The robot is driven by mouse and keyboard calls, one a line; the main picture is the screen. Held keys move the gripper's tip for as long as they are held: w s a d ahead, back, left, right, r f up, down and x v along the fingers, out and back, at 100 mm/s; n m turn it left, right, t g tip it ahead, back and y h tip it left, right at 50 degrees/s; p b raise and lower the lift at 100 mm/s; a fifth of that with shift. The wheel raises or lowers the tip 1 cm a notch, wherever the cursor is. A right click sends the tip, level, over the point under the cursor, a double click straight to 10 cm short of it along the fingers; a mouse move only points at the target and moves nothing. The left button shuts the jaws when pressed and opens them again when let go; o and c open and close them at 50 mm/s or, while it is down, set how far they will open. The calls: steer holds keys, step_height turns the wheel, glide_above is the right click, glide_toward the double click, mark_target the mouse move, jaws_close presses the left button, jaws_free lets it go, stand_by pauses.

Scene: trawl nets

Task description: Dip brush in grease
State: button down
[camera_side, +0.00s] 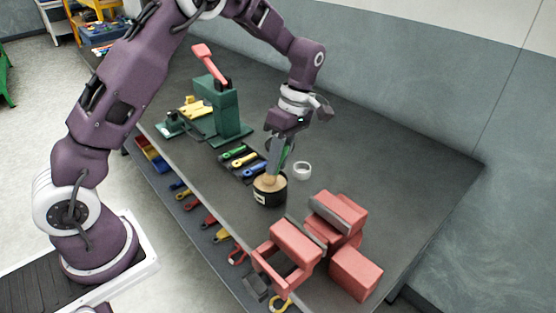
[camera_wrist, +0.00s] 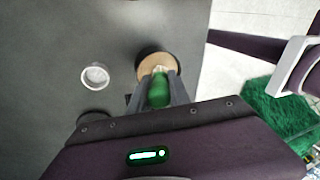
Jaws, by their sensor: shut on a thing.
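A black grease pot (camera_side: 270,197) with a tan top stands on the dark workbench, and it also shows in the wrist view (camera_wrist: 147,52). My gripper (camera_side: 274,165) is shut on the brush, directly above the pot. In the wrist view the brush's green handle (camera_wrist: 159,92) sits between my gripper's fingers (camera_wrist: 160,88). A pale bit at the handle's far end lies against the tan grease surface (camera_wrist: 153,67). The fingers hide much of the brush, and I cannot tell how deep its tip reaches.
A white ring (camera_side: 303,171) lies right of the pot. A red vise (camera_side: 357,270) stands at the front right. A tray of coloured tools (camera_side: 240,160) and a green press with a red lever (camera_side: 222,110) stand behind left. Bare bench lies to the right.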

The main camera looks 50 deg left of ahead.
steer(key=shift+r, duration=3.35)
